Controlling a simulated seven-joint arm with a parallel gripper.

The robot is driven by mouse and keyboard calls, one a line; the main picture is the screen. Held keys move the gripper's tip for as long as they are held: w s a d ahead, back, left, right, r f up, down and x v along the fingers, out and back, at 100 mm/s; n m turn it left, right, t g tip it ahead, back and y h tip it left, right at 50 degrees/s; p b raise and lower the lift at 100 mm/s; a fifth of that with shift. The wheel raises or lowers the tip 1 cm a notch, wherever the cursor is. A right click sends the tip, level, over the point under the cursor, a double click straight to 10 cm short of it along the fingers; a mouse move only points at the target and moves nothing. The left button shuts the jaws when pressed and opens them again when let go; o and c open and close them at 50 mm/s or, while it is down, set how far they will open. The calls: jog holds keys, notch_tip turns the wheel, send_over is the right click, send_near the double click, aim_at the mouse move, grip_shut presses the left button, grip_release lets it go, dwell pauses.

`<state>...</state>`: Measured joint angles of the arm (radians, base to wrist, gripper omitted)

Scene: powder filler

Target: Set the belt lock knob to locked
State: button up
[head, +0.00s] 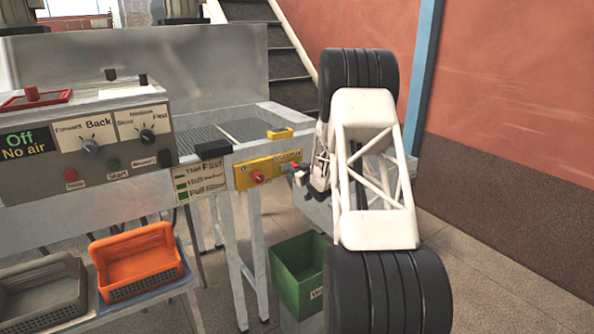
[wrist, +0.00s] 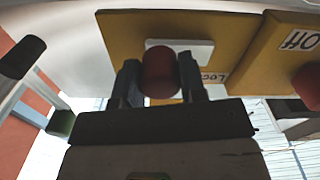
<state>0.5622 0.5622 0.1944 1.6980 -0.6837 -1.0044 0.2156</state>
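The belt lock knob is a red knob (wrist: 160,72) on a yellow plate (wrist: 118,35) with a white label, partly covered, on which "LOC" shows. In the head view the plate lies at the right part of the yellow panel (head: 272,160), where my gripper hides most of it. My gripper (wrist: 161,82) has its two dark fingers on either side of the knob, with no clear gap to it. In the head view my gripper (head: 300,172) reaches the panel from the right. The direction the knob points is hard to tell.
A second red knob (head: 257,177) sits just left on the yellow panel; in the wrist view its neighbouring plate (wrist: 262,62) reads "Off". A green bin (head: 297,272) stands below. A control box (head: 85,150) and an orange tray (head: 138,262) are to the left.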

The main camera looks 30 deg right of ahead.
aim_at(284, 168)
grip_shut()
jog(key=shift+a, duration=2.25)
jog(key=o, duration=0.7)
grip_release()
jog(key=shift+s, duration=0.1)
jog(key=shift+s, duration=0.65)
jog(key=s, duration=0.6)
jog(key=shift+s, duration=0.2)
